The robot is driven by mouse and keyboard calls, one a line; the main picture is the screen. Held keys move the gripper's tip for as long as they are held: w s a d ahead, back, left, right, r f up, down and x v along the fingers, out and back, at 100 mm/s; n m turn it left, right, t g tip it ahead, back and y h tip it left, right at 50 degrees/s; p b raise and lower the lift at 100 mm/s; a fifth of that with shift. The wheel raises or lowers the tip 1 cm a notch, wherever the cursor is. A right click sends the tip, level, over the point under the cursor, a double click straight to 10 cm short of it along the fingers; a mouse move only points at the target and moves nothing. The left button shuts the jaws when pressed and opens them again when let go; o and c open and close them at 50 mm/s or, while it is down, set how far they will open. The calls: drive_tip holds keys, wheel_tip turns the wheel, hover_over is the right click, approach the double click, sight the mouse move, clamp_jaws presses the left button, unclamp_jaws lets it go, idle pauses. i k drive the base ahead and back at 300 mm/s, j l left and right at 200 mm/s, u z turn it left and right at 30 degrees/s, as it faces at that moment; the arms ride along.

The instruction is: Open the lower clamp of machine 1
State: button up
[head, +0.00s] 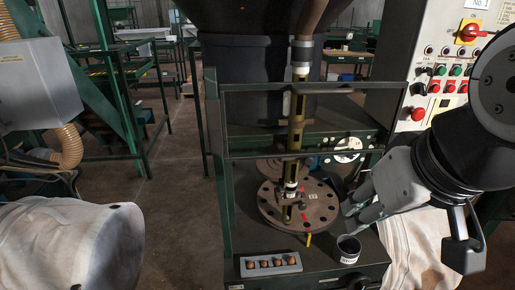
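The machine is a dark green frame (222,170) around a vertical brass-coloured tube (296,125). A pale band (301,68) sits high on the tube. A lower pale band (291,186), which looks like the lower clamp, sits on the tube just above a round drilled plate (268,207); whether it is closed is too small to tell. My gripper (353,207) comes in from the right, above the table and right of the plate. It appears apart from the lower band. Its finger gap is not clear, and I see nothing held.
A dark cup (348,249) stands just below my gripper. A control panel (433,85) marked No.1 stands at the right. A frame crossbar (300,87) spans before the tube. White bags (70,245) flank the machine.

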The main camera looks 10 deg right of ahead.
sight(301, 205)
drive_tip(key=k+l, duration=0.1)
drive_tip(key=k, duration=0.8)
